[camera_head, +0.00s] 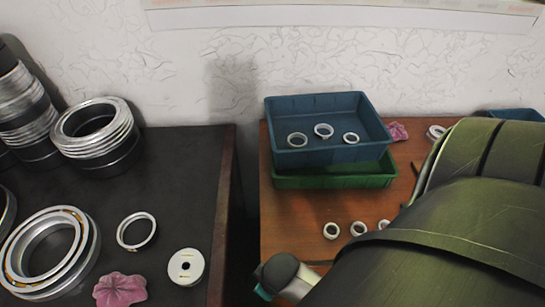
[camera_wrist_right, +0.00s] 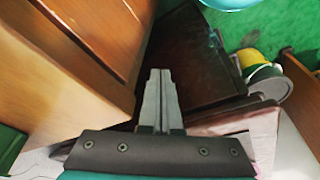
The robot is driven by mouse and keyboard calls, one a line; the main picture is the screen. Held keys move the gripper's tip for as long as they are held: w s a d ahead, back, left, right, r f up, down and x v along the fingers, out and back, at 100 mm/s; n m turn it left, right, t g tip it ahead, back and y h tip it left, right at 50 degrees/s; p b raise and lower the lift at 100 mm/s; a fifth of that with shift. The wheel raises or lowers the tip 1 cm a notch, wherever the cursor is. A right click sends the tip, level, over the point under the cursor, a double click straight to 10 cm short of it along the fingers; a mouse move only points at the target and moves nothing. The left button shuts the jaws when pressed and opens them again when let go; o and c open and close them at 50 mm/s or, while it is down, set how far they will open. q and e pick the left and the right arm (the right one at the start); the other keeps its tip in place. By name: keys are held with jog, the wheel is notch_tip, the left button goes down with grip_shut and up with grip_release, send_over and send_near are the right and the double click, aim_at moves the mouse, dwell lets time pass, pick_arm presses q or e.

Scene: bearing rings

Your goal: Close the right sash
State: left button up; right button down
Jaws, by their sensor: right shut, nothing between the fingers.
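In the right wrist view, my right gripper (camera_wrist_right: 160,75) is shut and empty, its grey fingers together. A brown wooden panel with a raised frame (camera_wrist_right: 95,40) stands to the left of the fingers, close to them in the picture. I cannot tell whether this panel is the right sash, or whether the fingers touch it. A dark brown wooden surface (camera_wrist_right: 195,60) lies behind and to the right of the fingertips. In the head view my green right arm fills the lower right and hides much of the brown table. My left gripper is in neither view.
In the head view, a blue tray (camera_head: 284,112) with metal rings sits on a green tray (camera_head: 335,181) on the brown table (camera_head: 290,235). A black table (camera_head: 180,150) at left holds stacked bearing rings (camera_head: 95,130). A gap separates the tables. A yellow object (camera_wrist_right: 252,60) shows in the wrist view.

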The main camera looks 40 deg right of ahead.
notch_tip(320, 180, up, 6)
jog(key=w, duration=0.1)
jog(key=w+d+r+n+t+h, duration=0.2)
jog(key=w+d+r+n+t, duration=0.15)
jog(key=w+d+r, duration=0.65)
jog(key=w+d+r+n+t+h, duration=0.1)
jog(key=w+d+r+n+t, duration=0.25)
jog(key=w+d+r, duration=0.6)
jog(key=w+d+r+n+t+h, duration=0.15)
jog(key=w+d+r, duration=0.25)
jog(key=r, duration=0.5)
jog(key=w+d+r+n+t+h, duration=0.1)
jog(key=w+d+r+n+t, duration=0.25)
jog(key=r, duration=0.45)
jog(key=w+d+r+n+t+h, duration=0.15)
jog(key=w+d+r, duration=0.25)
jog(key=r, duration=0.5)
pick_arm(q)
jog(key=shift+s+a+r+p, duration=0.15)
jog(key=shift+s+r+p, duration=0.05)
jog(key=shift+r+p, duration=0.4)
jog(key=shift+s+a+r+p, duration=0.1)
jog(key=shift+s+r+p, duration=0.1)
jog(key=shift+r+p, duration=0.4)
pick_arm(e)
jog(key=w+d, duration=0.6)
jog(key=shift+w+d+y, duration=0.25)
jog(key=shift+d+y, duration=0.05)
jog(key=shift+y, duration=0.1)
